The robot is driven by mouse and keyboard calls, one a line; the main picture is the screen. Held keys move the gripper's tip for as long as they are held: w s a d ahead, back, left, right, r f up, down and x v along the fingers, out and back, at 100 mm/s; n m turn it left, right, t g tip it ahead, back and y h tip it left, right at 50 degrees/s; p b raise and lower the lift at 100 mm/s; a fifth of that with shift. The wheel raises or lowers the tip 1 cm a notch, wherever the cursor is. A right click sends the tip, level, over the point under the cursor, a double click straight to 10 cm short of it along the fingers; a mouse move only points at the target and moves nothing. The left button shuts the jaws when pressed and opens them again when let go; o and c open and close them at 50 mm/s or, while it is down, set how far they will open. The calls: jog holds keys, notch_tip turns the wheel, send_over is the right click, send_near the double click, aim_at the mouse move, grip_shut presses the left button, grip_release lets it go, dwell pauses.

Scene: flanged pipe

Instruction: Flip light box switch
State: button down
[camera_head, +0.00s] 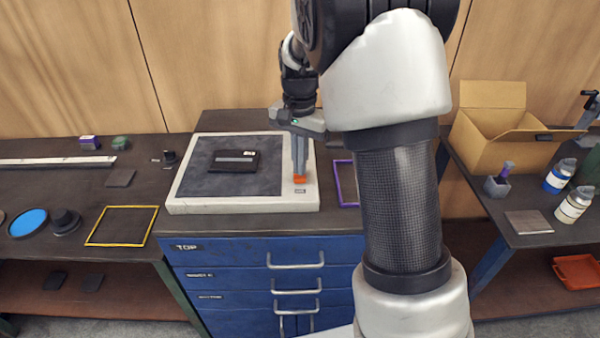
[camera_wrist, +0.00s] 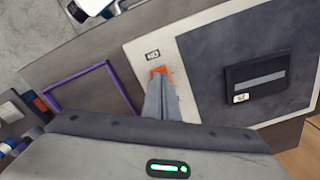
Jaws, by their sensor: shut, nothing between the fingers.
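The light box (camera_head: 240,207) is a white-framed flat box with a dark panel, lying on top of the blue cabinet. Its orange switch (camera_head: 300,180) sits on the right part of the frame, near the front. In the wrist view the switch (camera_wrist: 160,71) shows just beyond my fingertips. My gripper (camera_head: 299,172) points down over the switch, with its fingers together and nothing between them. The fingertips (camera_wrist: 160,78) overlap the switch's edge in the picture and partly hide it; I cannot tell whether they touch it.
A black flat case (camera_head: 234,161) lies on the dark panel. A purple frame (camera_head: 346,183) lies right of the box, and a yellow frame (camera_head: 122,226) lies on the left table. An open cardboard box (camera_head: 490,140) and bottles stand on the right table.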

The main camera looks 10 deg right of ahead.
jog(key=shift+f+b, duration=0.55)
jog(key=shift+f, duration=0.3)
dwell(0.6)
jog(key=shift+r, duration=0.15)
jog(key=shift+r+p, duration=2.75)
jog(key=shift+r, duration=0.65)
